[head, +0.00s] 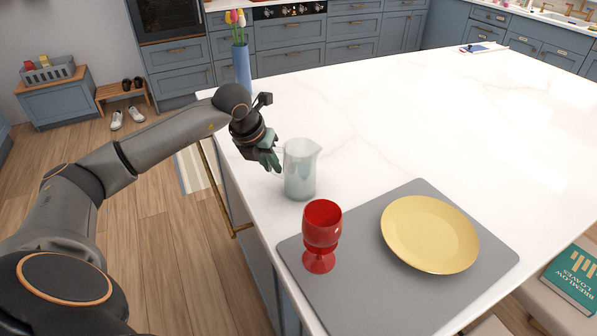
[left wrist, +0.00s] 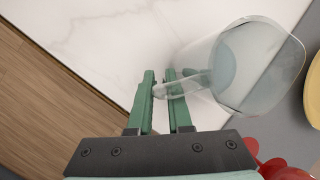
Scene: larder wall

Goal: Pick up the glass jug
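The glass jug (head: 300,172) is clear and pale, and stands upright on the white worktop just behind the grey mat. Its handle points left, toward my left gripper (head: 272,160). In the left wrist view the jug (left wrist: 235,70) is at upper right, with its handle reaching in between the green fingers. My left gripper (left wrist: 160,85) has its fingers close together, one on each side of the handle's outer bar, with one finger inside the loop. It looks shut on the handle. The jug's base appears to rest on the worktop. My right gripper is not in view.
A red goblet (head: 321,232) stands close in front of the jug on the grey mat (head: 365,292), beside a yellow plate (head: 430,234). A blue vase (head: 242,68) with tulips stands behind my left wrist. The worktop (head: 420,120) is clear behind and right of the jug.

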